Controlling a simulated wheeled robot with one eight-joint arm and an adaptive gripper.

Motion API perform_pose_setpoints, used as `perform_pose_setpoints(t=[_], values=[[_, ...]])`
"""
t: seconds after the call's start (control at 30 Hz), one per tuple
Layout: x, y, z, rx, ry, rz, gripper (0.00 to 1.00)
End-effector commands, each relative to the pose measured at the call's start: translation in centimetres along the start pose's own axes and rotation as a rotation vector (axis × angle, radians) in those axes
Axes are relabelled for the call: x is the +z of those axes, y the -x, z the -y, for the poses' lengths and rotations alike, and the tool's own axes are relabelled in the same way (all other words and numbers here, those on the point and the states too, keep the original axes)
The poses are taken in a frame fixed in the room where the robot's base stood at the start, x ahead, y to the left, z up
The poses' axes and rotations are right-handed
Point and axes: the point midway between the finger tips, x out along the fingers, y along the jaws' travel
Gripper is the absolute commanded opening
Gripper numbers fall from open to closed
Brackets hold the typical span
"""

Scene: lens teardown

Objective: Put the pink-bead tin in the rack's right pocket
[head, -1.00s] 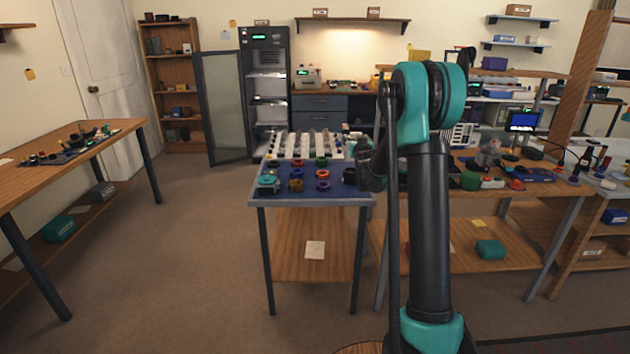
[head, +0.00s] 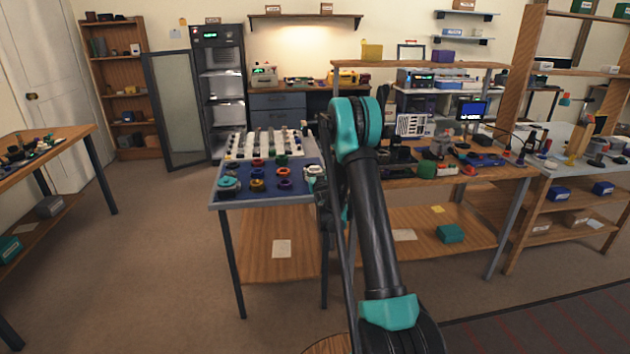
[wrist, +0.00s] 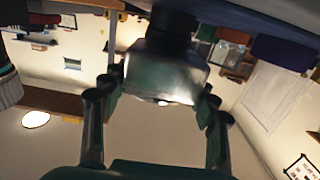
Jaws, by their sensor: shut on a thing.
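My gripper (wrist: 158,96) is shut on a dark grey, shiny, blocky object (wrist: 165,72) in the wrist view, one finger on each side of it. No pink bead shows on the object, so I cannot confirm it is the pink-bead tin. In the head view my gripper is mostly hidden behind my arm, at the right edge of the small blue-topped table (head: 225,197). A white panel with dark openings (head: 411,125) stands on the right workbench. I cannot tell whether it is the rack, and its pockets are too small to make out.
Several coloured ring-like parts (head: 257,185) and rows of pale pieces (head: 268,143) cover the small table. The right workbench (head: 400,182) is crowded with tools and a lit screen (head: 471,111). A wooden shelf post (head: 523,75) rises at right. The floor (head: 150,255) at left is clear.

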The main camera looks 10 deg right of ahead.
Motion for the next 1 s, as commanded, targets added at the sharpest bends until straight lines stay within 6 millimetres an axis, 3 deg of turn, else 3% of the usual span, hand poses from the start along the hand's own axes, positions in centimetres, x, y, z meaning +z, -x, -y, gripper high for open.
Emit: perform_pose_setpoints(t=[0.27, 0.63, 0.67, 0.7, 0.8, 1.0], values=[[3.2, -0.2, 0.0, 0.0, 0.0, 0.0, 0.31], [3.6, -0.2, 0.0, 0.0, 0.0, 0.0, 0.31], [3.6, -0.2, 0.0, 0.0, 0.0, 0.0, 0.62], [3.6, -0.2, 0.0, 0.0, 0.0, 0.0, 0.67], [3.6, -0.2, 0.0, 0.0, 0.0, 0.0, 0.8], [3.6, -0.2, 0.0, 0.0, 0.0, 0.0, 0.8]])
